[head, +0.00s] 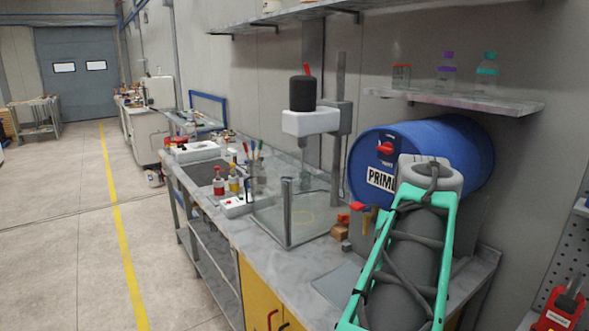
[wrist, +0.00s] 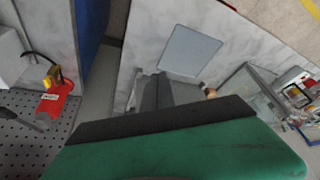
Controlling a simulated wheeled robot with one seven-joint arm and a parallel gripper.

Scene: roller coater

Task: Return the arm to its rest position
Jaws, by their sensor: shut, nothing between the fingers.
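My arm (head: 412,245), grey with a teal frame, rises at the right of the head view, in front of the blue drum and over the right end of the bench. My gripper (wrist: 152,92) shows in the wrist view as dark grey fingers beyond a black-edged green part of my own arm. The fingers are together and hold nothing. They are over the grey bench top, near a flat pale plate (wrist: 190,52). In the head view my gripper cannot be made out.
The blue drum (head: 450,150) lies on its side behind my arm. A bench (head: 330,262) carries a clear-walled box, bottles and a mixer stand (head: 340,95). A shelf (head: 460,100) with bottles is above. A pegboard (wrist: 25,135) with a red tool is at right. Open floor lies left.

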